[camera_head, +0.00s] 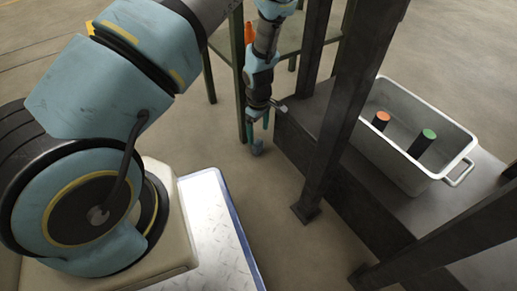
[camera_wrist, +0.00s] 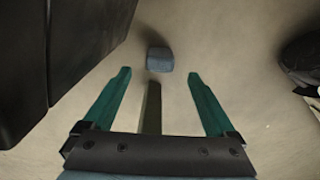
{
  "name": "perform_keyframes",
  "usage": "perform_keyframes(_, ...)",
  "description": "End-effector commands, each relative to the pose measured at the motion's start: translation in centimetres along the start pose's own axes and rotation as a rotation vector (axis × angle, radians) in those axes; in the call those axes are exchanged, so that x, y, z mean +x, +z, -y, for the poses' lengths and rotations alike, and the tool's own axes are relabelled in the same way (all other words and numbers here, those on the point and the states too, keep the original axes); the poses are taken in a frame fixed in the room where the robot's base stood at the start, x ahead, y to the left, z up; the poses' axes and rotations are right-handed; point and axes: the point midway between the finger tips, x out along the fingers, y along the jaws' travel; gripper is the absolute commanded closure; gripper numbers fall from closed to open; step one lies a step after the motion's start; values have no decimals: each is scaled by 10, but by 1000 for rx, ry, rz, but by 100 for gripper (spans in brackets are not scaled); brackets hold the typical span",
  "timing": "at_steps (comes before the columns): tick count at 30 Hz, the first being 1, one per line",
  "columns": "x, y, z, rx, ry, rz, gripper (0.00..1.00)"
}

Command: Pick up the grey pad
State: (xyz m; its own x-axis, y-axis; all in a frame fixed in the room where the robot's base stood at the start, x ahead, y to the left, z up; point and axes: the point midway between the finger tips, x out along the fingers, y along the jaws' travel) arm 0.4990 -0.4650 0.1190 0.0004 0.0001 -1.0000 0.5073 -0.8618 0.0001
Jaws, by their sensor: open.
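The grey pad (camera_wrist: 160,59) is a small blue-grey block on the floor in the wrist view. It lies just beyond my fingertips, roughly centred between them, and nothing touches it. The height between fingertips and pad is hard to tell.
A dark metal frame (camera_head: 340,110) and bench stand close to the right of my gripper. A grey crate (camera_head: 455,160) on the bench holds an orange-topped and a green-topped cylinder. A green table (camera_head: 285,40) with an orange object (camera_head: 248,32) stands behind; an olive post (camera_wrist: 151,105) shows between my fingers.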

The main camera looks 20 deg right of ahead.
Motion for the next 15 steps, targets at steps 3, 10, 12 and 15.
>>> perform_keyframes(3, 25, 0, 0, -1, -1, 1, 9)
perform_keyframes(10, 38, 0, 0, 0, 0, 0, 9)
perform_keyframes(12, 45, 0, 0, -1, 0, 0, 9)
perform_keyframes(15, 58, 0, 0, 1, 0, 0, 9)
